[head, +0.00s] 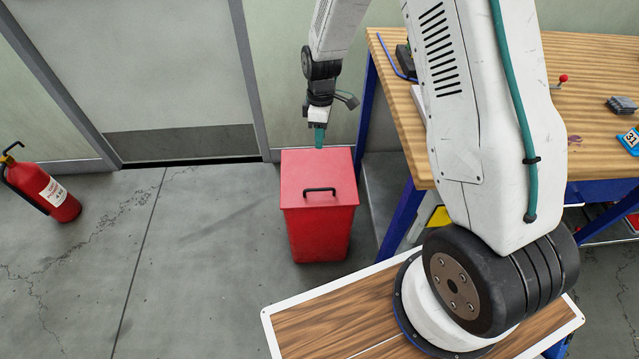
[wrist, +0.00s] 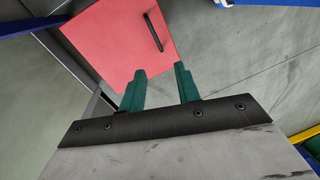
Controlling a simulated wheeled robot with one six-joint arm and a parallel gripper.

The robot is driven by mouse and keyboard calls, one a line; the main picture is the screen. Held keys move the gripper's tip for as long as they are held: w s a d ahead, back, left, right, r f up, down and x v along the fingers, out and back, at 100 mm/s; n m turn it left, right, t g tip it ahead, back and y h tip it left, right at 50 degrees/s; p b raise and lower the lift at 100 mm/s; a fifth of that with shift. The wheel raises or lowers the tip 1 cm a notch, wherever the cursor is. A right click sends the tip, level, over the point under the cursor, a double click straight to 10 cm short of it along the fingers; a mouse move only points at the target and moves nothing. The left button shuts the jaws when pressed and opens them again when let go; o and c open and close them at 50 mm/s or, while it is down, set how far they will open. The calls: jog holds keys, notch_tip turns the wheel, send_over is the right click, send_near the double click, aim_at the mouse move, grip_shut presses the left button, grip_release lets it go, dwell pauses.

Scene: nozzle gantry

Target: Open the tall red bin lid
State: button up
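The tall red bin (head: 322,232) stands on the floor beside the workbench. Its flat red lid (head: 300,172) is closed and has a black bar handle (head: 320,191) near the front edge. My gripper (head: 319,138) points down above the lid's back edge, by the wall. In the wrist view, the two green fingers (wrist: 160,86) are apart with nothing between them. The lid (wrist: 115,45) shows beyond the fingers there, with the handle (wrist: 153,32) up and to the right of their tips. I cannot tell whether a fingertip touches the lid.
A wooden-topped workbench (head: 400,105) with blue legs stands close to the bin's right. A grey door (head: 175,70) is behind. The floor left of the bin is clear.

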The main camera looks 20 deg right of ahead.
jog(key=n, duration=0.2)
send_over(320, 184)
jog(key=s+a, duration=0.1)
jog(key=s, duration=0.2)
notch_tip(320, 184, down, 12)
jog(key=shift+g, duration=0.3)
jog(key=f, duration=0.6)
jog(key=s+a+f, duration=0.1)
jog(key=f, duration=0.1)
jog(key=shift+f, duration=0.4)
jog(key=shift+d, duration=0.1)
grip_shut()
